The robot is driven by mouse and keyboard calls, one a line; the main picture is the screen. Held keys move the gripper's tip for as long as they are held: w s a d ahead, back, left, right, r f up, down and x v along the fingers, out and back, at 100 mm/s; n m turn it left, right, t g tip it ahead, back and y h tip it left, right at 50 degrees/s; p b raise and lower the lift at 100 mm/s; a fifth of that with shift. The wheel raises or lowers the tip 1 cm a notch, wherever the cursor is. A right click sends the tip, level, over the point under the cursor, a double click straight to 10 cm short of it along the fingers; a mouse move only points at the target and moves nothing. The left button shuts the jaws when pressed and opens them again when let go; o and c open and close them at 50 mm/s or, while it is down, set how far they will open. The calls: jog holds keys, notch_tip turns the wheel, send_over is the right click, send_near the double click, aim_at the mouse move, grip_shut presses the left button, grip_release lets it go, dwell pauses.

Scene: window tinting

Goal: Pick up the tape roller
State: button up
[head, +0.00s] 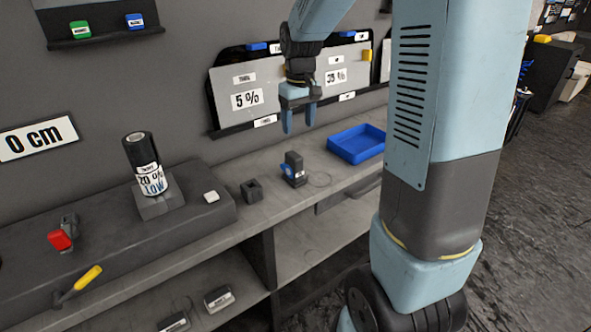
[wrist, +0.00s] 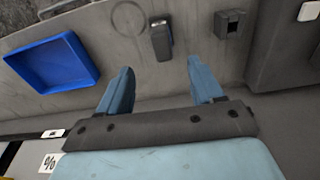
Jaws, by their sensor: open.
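A small dark upright device with a blue part (head: 293,169) stands on the grey bench and looks like the tape roller, though no readable label confirms it. In the wrist view the dark device (wrist: 160,39) lies beyond the fingertips, roughly in line with the gap between them. My gripper (head: 298,118) is open and empty, fingers pointing down, above the bench and apart from the device. Its two blue fingers also show in the wrist view (wrist: 160,68).
A blue tray (head: 357,143) sits to the device's right, and a small dark block with a hole (head: 252,190) to its left. A film roll (head: 148,165), a red-ended tool (head: 62,236) and a yellow-handled tool (head: 80,284) are further left. The panelled wall stands behind.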

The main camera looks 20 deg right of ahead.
aim_at(295, 153)
jog(key=shift+g, duration=0.3)
jog(key=w+f, duration=0.2)
jog(key=f, duration=0.1)
jog(key=shift+w+f, duration=0.1)
jog(key=shift+w, duration=0.15)
jog(key=shift+f, duration=0.3)
notch_tip(295, 153, down, 8)
jog(key=shift+w+f, duration=0.1)
jog(key=shift+f, duration=0.05)
jog(key=f, duration=0.3)
jog(key=shift+w+a+f, duration=0.15)
jog(key=shift+a+f, duration=0.2)
jog(key=shift+f, duration=0.7)
jog(key=c, duration=1.2)
